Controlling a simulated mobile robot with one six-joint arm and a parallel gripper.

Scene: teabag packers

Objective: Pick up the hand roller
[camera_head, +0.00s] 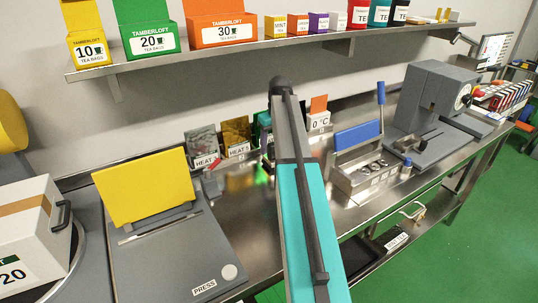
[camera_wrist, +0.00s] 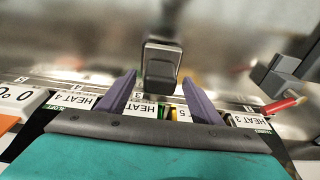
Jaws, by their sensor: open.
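My gripper (camera_wrist: 158,76) is open in the wrist view, with its two purple fingers apart. A dark grey block with a paler edge (camera_wrist: 160,66) shows between and just beyond the fingertips, and no finger is seen touching it. It may be the hand roller, but I cannot tell for sure. A grey piece (camera_wrist: 272,78) with a red, pointed stick (camera_wrist: 283,106) beside it is at the right of the wrist view. The red stick also shows left of my arm in the head view (camera_head: 214,164). My arm hides much of the bench middle there.
A press with a yellow plate (camera_head: 145,187) stands left on the steel bench. HEAT-labelled holders (camera_head: 207,162) line the back. A blue-topped sealer (camera_head: 358,135) and a grey machine (camera_head: 432,95) stand right. A shelf (camera_head: 250,46) of tea boxes runs above.

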